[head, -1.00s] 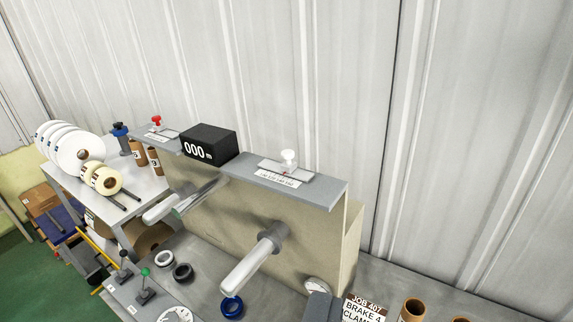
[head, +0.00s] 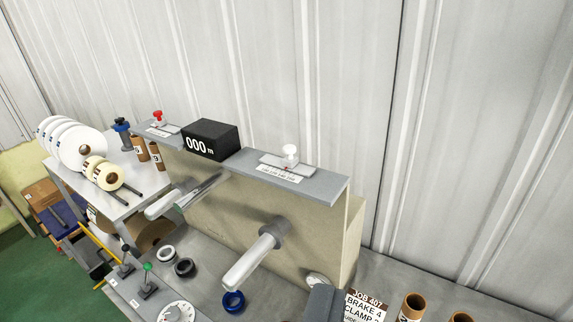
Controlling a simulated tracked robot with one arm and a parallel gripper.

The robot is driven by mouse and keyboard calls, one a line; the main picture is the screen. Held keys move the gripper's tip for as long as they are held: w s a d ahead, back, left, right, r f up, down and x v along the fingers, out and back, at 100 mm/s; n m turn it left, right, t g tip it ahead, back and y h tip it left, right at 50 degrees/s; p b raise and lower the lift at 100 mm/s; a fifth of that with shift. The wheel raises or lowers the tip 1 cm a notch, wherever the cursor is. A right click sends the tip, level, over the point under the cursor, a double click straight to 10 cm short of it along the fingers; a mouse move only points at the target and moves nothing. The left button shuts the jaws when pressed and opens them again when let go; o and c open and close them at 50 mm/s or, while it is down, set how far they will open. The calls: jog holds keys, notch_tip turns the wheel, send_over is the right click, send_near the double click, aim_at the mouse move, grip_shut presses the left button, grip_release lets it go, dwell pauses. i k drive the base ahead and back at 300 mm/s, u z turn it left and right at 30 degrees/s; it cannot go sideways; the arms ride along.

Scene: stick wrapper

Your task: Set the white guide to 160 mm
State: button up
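The white guide (head: 290,155) is a white knob on a slide plate, on the right part of the grey top ledge of the machine. A scale label (head: 280,174) with small numbers lies in front of it. A small red mark shows by the knob's base, but the numbers are too small to read. The red guide (head: 158,118) stands at the left end of the same ledge with its own scale.
A black display box (head: 211,140) reads 000 between the guides. Two shafts, one on the right (head: 250,257), stick out below. Levers with green and black knobs, a dial (head: 176,313), rings and a job card (head: 364,307) are in front. White rolls (head: 75,144) stand at left.

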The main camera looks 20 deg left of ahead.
aim_at(290, 161)
jog(key=k, duration=1.25)
jog(key=z, duration=0.55)
jog(key=i, duration=1.5)
jog(key=u, duration=0.7)
